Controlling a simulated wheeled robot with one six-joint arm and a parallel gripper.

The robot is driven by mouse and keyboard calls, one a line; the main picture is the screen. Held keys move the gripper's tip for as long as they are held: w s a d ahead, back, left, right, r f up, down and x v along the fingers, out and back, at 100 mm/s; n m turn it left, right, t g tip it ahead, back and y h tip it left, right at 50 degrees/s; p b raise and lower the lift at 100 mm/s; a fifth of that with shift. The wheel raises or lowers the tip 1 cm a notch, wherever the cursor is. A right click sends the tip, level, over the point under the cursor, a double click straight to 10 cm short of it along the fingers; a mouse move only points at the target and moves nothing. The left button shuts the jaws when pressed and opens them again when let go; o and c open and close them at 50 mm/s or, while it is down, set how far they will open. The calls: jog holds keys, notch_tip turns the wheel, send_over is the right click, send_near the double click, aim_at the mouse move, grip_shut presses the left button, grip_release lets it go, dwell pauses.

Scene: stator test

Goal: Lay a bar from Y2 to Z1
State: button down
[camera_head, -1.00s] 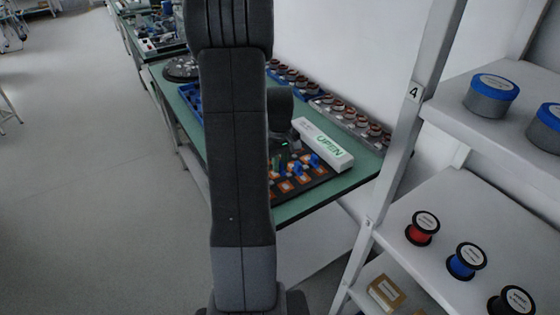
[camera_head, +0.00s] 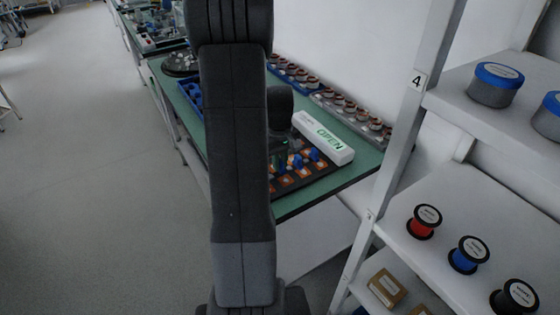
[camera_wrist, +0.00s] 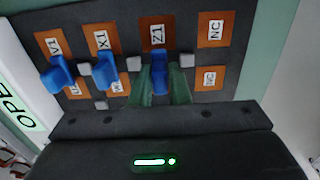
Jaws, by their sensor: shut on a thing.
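My gripper (camera_wrist: 163,74) is shut on a blue bar (camera_wrist: 160,82), its green fingers on either side. In the wrist view the bar lies just below the Z1 label (camera_wrist: 157,34) on an orange pad. The pad below it, where Y2 could be, is hidden by the gripper. Two other blue bars sit on the black terminal board (camera_wrist: 225,60): one by V1 (camera_wrist: 57,73) and one by X1 (camera_wrist: 105,70). I cannot tell whether the held bar touches the board. In the head view the board (camera_head: 318,173) is partly hidden by my arm.
A white block marked OPEN (camera_head: 323,138) lies along the board's back edge on the green table (camera_head: 360,165). Trays of wound stators (camera_head: 352,117) stand behind it. A white shelf (camera_head: 470,215) with wire spools is close at the right. NC pads (camera_wrist: 209,77) are clear.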

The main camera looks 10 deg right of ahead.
jog(key=shift+f, duration=0.25)
jog(key=shift+f+b, duration=0.35)
jog(key=shift+b, duration=0.1)
jog(key=shift+f, duration=0.1)
jog(key=c, duration=1.3)
grip_release()
notch_tip(320, 180, up, 14)
jog(key=shift+f, duration=0.1)
